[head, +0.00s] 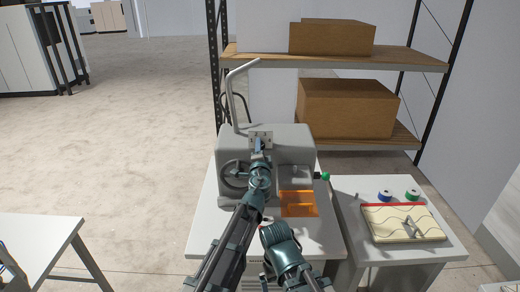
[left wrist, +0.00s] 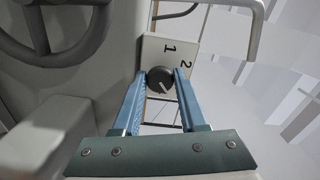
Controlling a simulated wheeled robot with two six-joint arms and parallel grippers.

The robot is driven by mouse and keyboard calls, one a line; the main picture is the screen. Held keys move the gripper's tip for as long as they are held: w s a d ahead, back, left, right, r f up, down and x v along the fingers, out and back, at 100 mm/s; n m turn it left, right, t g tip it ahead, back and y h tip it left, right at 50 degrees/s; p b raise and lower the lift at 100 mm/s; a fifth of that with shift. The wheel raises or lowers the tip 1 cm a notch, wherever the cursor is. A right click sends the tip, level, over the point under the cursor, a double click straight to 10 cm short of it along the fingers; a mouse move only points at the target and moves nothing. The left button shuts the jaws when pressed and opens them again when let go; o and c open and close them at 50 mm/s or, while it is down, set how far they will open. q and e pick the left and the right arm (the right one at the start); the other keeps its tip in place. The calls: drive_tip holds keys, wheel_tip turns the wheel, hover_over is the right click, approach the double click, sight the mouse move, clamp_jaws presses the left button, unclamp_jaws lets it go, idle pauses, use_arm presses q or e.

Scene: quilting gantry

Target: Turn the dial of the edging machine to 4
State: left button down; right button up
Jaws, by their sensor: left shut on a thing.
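The edging machine (head: 292,150) is a grey machine on a white table, with a handwheel on its left side. Its dial (left wrist: 160,80) is a dark round knob with a pale pointer line, on a light plate (left wrist: 168,50) marked 1 and 2. The rest of the plate is hidden by my gripper, and I cannot tell which number the pointer marks. My left gripper (head: 259,146) reaches up to the plate on the machine's front. In the left wrist view its blue fingers (left wrist: 160,88) are closed on both sides of the dial.
An orange plate (head: 299,204) lies at the machine's front right, near a green knob (head: 325,176). Shelves with cardboard boxes (head: 346,108) stand behind. Open floor lies left.

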use_arm(q)
drive_tip(key=m, duration=0.4)
drive_tip(key=shift+m, duration=0.3)
drive_tip(key=shift+s, duration=0.1)
idle(0.5)
drive_tip(key=shift+c, duration=2.3)
unclamp_jaws()
